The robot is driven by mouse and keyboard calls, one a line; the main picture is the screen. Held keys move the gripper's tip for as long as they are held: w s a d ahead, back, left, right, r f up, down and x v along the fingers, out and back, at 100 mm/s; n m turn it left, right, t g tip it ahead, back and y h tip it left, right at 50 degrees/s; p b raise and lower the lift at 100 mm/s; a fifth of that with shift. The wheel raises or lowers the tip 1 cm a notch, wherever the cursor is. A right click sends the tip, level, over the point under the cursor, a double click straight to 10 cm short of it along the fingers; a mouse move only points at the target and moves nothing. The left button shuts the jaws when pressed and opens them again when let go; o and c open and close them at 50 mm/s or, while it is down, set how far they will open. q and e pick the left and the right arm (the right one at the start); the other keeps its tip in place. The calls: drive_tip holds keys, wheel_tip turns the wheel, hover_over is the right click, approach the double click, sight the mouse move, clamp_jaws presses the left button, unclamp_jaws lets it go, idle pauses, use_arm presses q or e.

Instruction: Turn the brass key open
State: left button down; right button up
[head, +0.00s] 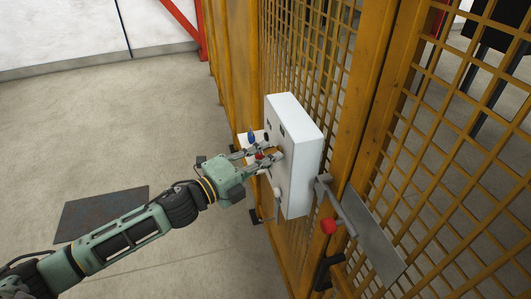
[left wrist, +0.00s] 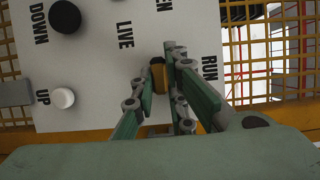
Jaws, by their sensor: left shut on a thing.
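A white control box (head: 301,160) is fixed to the yellow mesh fence. My left gripper (head: 265,156) reaches its front face from the left. In the left wrist view the face of the box (left wrist: 105,95) carries the words DOWN, UP, LIVE and RUN, and a word ending in EN. My left gripper (left wrist: 162,85) is shut on the brass key (left wrist: 158,76), which shows as a small yellow-brown piece between the fingers. The fingers hide most of the key, so its exact angle is hard to tell. My right gripper is not in view.
A black button (left wrist: 65,17) and a white button (left wrist: 62,98) sit on the panel, clear of the fingers. A dark plate (head: 100,212) lies on the open floor at left.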

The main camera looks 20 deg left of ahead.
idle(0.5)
use_arm(q)
drive_tip(key=c, duration=1.8)
unclamp_jaws()
drive_tip(key=shift+o, duration=0.2)
drive_tip(key=v, duration=1.2)
drive_tip(key=shift+a+f, duration=0.1)
drive_tip(key=shift+a, duration=0.05)
